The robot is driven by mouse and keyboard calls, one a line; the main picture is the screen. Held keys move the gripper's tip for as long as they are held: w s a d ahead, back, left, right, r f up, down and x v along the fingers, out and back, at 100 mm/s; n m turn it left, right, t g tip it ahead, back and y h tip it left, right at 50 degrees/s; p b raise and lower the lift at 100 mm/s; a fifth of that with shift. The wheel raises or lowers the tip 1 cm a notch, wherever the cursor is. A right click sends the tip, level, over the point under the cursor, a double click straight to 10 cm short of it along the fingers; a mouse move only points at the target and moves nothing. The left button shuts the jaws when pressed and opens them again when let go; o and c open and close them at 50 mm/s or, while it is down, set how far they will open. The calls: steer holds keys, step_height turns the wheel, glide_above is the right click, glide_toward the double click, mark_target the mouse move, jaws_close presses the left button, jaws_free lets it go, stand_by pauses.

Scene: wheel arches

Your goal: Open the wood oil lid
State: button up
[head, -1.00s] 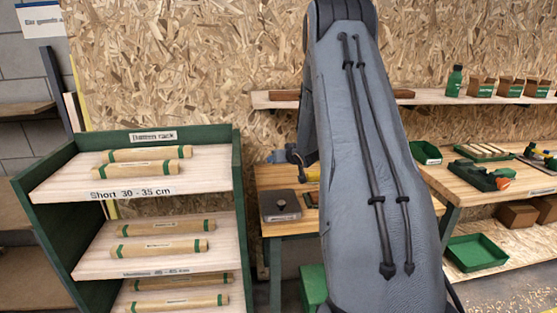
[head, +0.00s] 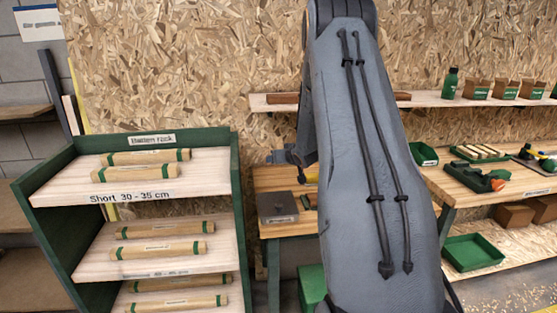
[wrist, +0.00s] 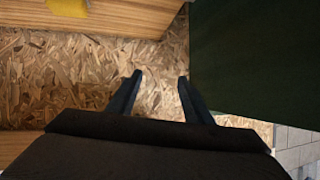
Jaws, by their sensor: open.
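A small dark box-like tin (head: 278,207) with a closed, flat grey lid stands on the wooden workbench (head: 262,180) behind my arm. A small knob shows on top; its label is too small to read, so I cannot tell if it is the wood oil. My gripper (wrist: 156,76) is open and empty in the wrist view, its two dark fingers apart in front of the chipboard wall. The tin does not show in the wrist view. In the head view my arm hides much of the bench, and the wrist end shows above the tin, apart from it.
A green rack (head: 237,170) with several wooden dowels stands left of the bench; a dark green panel (wrist: 255,55) fills the wrist view's right side. A wall shelf (head: 425,102) holds a green bottle (head: 451,84) and boxes. A second bench (head: 465,195) stands right.

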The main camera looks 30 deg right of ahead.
steer(key=b+v, duration=0.2)
steer(key=v, duration=0.6)
stand_by(0.5)
